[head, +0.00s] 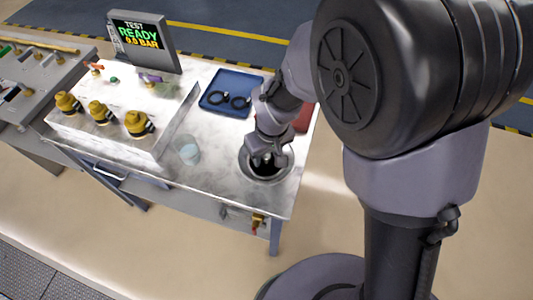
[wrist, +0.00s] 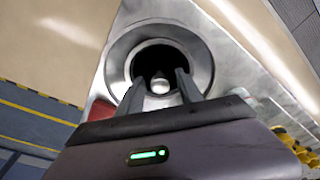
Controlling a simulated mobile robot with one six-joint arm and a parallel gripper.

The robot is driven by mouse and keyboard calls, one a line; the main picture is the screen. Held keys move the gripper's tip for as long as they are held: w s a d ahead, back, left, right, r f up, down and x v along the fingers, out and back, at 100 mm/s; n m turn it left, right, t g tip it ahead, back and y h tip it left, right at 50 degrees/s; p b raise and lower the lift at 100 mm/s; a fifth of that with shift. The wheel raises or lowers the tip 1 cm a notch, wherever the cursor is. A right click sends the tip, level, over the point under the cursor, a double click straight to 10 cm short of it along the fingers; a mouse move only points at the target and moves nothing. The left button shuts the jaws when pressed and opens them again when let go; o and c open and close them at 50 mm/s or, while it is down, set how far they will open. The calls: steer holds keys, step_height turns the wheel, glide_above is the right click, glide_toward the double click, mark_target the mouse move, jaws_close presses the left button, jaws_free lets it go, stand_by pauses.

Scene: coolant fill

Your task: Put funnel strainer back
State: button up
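The round grey metal funnel (head: 245,172) is set in the worktop near its right front corner. In the wrist view its wide rim (wrist: 120,65) surrounds a dark opening. My gripper (head: 264,160) is over the funnel, pointing down into it. In the wrist view my gripper (wrist: 160,83) has its two fingers apart, reaching over the opening. A small pale rounded piece (wrist: 160,85) shows between the fingertips, with dark gaps on both sides. It may be the strainer's knob, but the rest of the strainer cannot be made out.
A blue tray (head: 247,80) with black rings lies behind the funnel. A clear cup (head: 188,153) stands left of it. A red item (head: 304,118) is partly hidden behind my arm. Yellow-capped fittings (head: 137,123) and a display (head: 142,43) reading READY are at left. A brass valve (head: 258,220) hangs at the front edge.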

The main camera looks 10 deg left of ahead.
mark_target(270, 168)
step_height(270, 168, up, 12)
steer(key=s+d+r+p, duration=0.1)
steer(key=p, duration=0.3)
steer(key=s+d+r+m+t, duration=0.25)
steer(key=d+r+m, duration=0.35)
steer(key=d+r, duration=0.4)
steer(key=s+d+r+m+t, duration=0.2)
steer(key=s+d+r+m, duration=0.1)
steer(key=s+d+m, duration=0.3)
steer(key=s+d, duration=0.2)
steer(key=shift+s+d+r+m+y, duration=0.25)
steer(key=shift+s+m+y, duration=0.05)
steer(key=shift+s+y, duration=0.1)
